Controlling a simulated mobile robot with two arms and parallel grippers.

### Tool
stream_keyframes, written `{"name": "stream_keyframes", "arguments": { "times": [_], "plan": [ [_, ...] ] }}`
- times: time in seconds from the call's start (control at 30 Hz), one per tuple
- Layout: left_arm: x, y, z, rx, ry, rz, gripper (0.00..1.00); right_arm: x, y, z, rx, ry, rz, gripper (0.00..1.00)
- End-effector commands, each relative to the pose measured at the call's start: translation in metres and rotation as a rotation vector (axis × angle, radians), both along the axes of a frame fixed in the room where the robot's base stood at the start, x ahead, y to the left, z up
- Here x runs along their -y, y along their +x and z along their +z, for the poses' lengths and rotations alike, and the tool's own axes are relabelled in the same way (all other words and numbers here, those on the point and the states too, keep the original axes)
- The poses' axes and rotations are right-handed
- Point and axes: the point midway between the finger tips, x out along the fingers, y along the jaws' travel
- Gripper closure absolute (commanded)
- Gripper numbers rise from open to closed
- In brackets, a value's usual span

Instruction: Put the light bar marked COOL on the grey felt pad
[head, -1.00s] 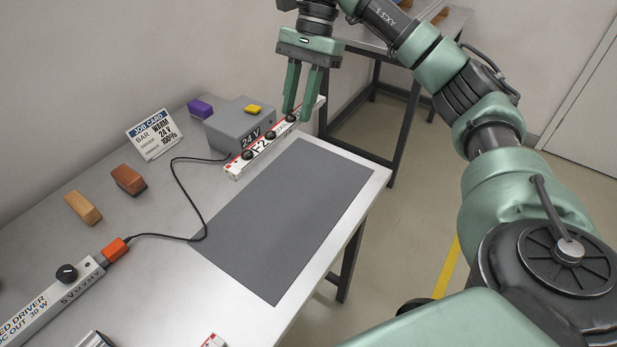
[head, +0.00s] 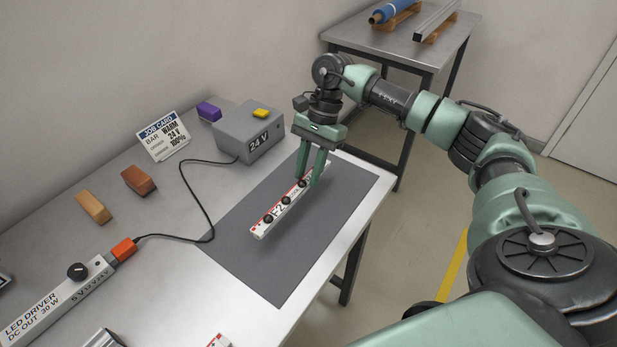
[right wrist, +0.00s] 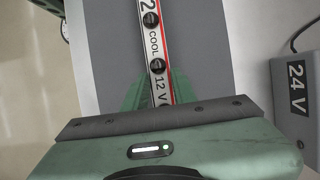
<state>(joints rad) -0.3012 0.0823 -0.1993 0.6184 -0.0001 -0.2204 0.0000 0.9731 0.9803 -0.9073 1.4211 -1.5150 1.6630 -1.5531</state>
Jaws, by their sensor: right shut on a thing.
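The light bar (head: 278,210) is white with red marks and dark round knobs. In the right wrist view, the bar (right wrist: 154,42) reads COOL and 12 V. My right gripper (head: 313,182) is shut on the bar near its far end. The bar is over the grey felt pad (head: 312,238), inside its outline; I cannot tell whether it touches. The pad lies flat on the metal table and also shows in the right wrist view (right wrist: 200,55). My left gripper is not in view.
A grey 24 V box (head: 232,138) with a yellow top piece stands behind the pad. Its black cable runs to an orange plug (head: 124,249) at the LED driver (head: 60,300).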

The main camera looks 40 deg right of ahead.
Motion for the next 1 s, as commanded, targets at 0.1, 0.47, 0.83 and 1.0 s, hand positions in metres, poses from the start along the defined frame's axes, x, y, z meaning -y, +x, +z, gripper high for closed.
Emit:
{"name": "stream_keyframes", "arguments": {
  "times": [0.1,0.47,0.83,1.0],
  "plan": [
    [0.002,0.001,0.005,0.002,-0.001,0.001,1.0,-0.001,-0.001,-0.018,-0.003,0.002,-0.001,1.0],
    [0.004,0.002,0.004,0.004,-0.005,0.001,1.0,0.0,0.0,-0.03,-0.001,0.001,-0.001,1.0],
    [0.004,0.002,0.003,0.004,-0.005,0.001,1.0,0.0,0.0,-0.031,-0.001,0.0,-0.001,0.52],
    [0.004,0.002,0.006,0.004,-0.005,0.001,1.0,0.0,0.0,-0.027,-0.001,0.0,-0.001,0.52]
  ]
}}
